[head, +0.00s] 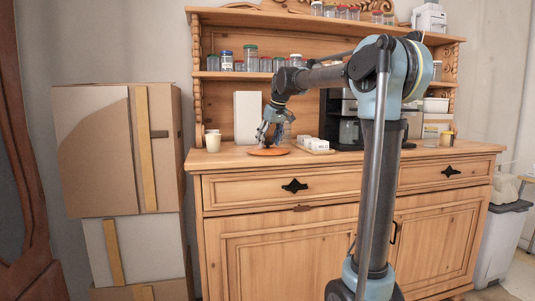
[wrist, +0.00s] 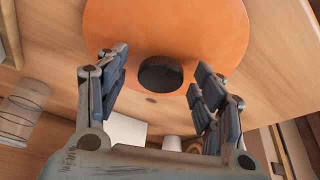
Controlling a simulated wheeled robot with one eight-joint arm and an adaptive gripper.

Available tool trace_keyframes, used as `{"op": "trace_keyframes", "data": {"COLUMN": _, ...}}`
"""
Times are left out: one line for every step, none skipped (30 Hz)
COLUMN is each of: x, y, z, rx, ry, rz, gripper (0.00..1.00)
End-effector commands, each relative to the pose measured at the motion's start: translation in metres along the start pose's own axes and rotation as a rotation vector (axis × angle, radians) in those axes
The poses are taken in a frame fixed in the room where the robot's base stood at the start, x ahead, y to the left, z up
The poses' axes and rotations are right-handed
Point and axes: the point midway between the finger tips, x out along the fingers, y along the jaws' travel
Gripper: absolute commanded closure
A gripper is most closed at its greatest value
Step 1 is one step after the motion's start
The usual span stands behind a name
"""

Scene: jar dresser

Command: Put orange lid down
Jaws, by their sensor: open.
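The orange lid (head: 268,152) lies flat on the wooden dresser top (head: 225,158), near its front edge on the left. In the wrist view the orange lid (wrist: 200,28) shows as a large disc with a dark round knob (wrist: 160,74). My gripper (head: 269,141) is just above the lid, pointing down. In the wrist view my gripper (wrist: 158,80) is open, with a finger on each side of the knob and visible gaps between. It holds nothing. The lid's underside is hidden.
A cream cup (head: 212,141) stands left of the lid, and a white panel (head: 247,117) stands behind. A tray with small white cups (head: 315,145) and a coffee machine (head: 345,125) are to the right. Jars (head: 250,57) line the shelf above.

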Motion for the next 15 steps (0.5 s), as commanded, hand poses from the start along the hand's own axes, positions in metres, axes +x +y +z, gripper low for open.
{"op": "trace_keyframes", "data": {"x": 0.0002, "y": 0.0000, "z": 0.0000, "rx": 0.000, "ry": 0.000, "rz": 0.000, "gripper": 0.38}}
{"op": "trace_keyframes", "data": {"x": 0.0002, "y": 0.0000, "z": -0.0001, "rx": 0.000, "ry": 0.000, "rz": 0.000, "gripper": 0.38}}
{"op": "trace_keyframes", "data": {"x": 0.0001, "y": 0.0000, "z": -0.0001, "rx": 0.000, "ry": 0.000, "rz": 0.000, "gripper": 0.38}}
{"op": "trace_keyframes", "data": {"x": 0.0001, "y": 0.0000, "z": -0.0001, "rx": 0.000, "ry": 0.000, "rz": 0.000, "gripper": 0.38}}
{"op": "trace_keyframes", "data": {"x": 0.0001, "y": 0.0000, "z": -0.0001, "rx": 0.000, "ry": 0.000, "rz": 0.000, "gripper": 0.38}}
{"op": "trace_keyframes", "data": {"x": 0.0001, "y": 0.0000, "z": -0.0001, "rx": 0.000, "ry": 0.000, "rz": 0.000, "gripper": 0.47}}
{"op": "trace_keyframes", "data": {"x": 0.0000, "y": 0.0000, "z": -0.0001, "rx": 0.000, "ry": 0.000, "rz": 0.000, "gripper": 0.54}}
{"op": "trace_keyframes", "data": {"x": 0.0000, "y": 0.0000, "z": -0.0001, "rx": 0.000, "ry": 0.000, "rz": 0.000, "gripper": 0.61}}
{"op": "trace_keyframes", "data": {"x": 0.0000, "y": 0.0001, "z": -0.0001, "rx": 0.000, "ry": 0.000, "rz": 0.000, "gripper": 0.70}}
{"op": "trace_keyframes", "data": {"x": 0.0000, "y": 0.0001, "z": -0.0001, "rx": 0.000, "ry": 0.000, "rz": 0.000, "gripper": 0.77}}
{"op": "trace_keyframes", "data": {"x": 0.0000, "y": 0.0001, "z": -0.0001, "rx": 0.000, "ry": 0.000, "rz": 0.000, "gripper": 0.83}}
{"op": "trace_keyframes", "data": {"x": 0.0000, "y": 0.0001, "z": -0.0001, "rx": 0.000, "ry": 0.000, "rz": 0.000, "gripper": 0.90}}
{"op": "trace_keyframes", "data": {"x": 0.0000, "y": 0.0001, "z": -0.0001, "rx": 0.000, "ry": 0.000, "rz": 0.000, "gripper": 0.90}}
{"op": "trace_keyframes", "data": {"x": 0.0000, "y": 0.0001, "z": -0.0001, "rx": 0.000, "ry": 0.000, "rz": 0.000, "gripper": 0.90}}
{"op": "trace_keyframes", "data": {"x": -0.0002, "y": 0.0001, "z": -0.0001, "rx": 0.000, "ry": 0.000, "rz": 0.000, "gripper": 0.94}}
